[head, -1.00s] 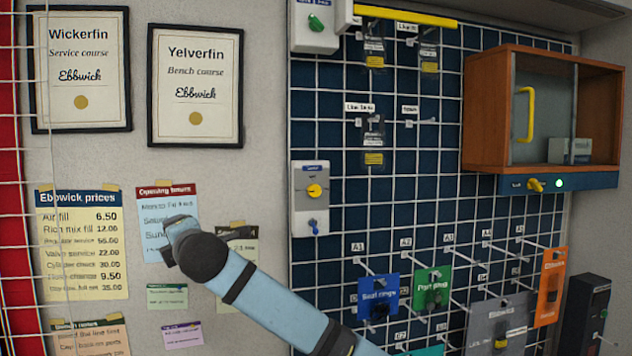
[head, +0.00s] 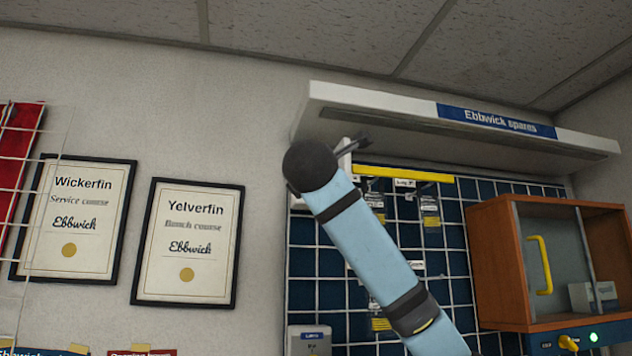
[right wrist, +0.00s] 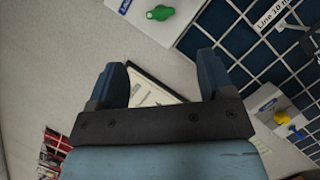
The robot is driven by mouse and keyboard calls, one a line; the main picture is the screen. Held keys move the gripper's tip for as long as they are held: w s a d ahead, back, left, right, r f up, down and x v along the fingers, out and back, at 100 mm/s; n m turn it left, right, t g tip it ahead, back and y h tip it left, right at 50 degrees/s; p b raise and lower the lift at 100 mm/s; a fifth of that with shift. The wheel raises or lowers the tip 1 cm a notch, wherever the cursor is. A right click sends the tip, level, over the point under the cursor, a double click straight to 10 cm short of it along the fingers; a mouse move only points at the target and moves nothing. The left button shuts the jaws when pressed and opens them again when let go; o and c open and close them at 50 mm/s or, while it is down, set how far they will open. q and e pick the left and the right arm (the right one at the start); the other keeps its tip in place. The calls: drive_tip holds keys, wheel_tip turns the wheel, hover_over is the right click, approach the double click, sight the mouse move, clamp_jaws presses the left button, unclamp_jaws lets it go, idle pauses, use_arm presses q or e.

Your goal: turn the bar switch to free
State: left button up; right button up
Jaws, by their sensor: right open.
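In the right wrist view, a white switch box (right wrist: 183,22) carries a green bar-shaped knob (right wrist: 160,13) at the top edge, ahead of my right gripper (right wrist: 163,75). The knob lies nearly level in that picture. The gripper's two dark fingers are apart, with nothing between them, and clear of the knob. A second box with a yellow knob (right wrist: 282,118) is at the right. I cannot read which box is the bar switch. In the head view my right gripper (head: 355,146) is raised beneath the shelf hood, and my arm hides the green knob. My left gripper is not in view.
A white hood marked "Ebbwick spares" (head: 495,119) juts out above the arm. A yellow bar (head: 405,174) tops the grid panel (head: 325,268). A wooden cabinet (head: 490,262) stands at the right, with a yellow knob (head: 567,343) below. Framed certificates (head: 187,242) hang left.

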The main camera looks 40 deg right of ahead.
use_arm(q)
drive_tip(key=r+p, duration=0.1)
drive_tip(key=p, duration=0.1)
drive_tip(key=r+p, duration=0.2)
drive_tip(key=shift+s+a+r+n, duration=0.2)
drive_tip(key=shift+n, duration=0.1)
use_arm(e)
drive_tip(key=x, duration=1.2)
drive_tip(key=shift+w+d, duration=0.15)
drive_tip(key=shift+d, duration=0.1)
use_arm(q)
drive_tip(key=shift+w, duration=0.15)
use_arm(e)
drive_tip(key=shift+c, duration=0.9)
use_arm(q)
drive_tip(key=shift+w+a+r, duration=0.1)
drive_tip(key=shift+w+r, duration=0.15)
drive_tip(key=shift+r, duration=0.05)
use_arm(e)
drive_tip(key=shift+a, duration=0.1)
drive_tip(key=c, duration=0.7)
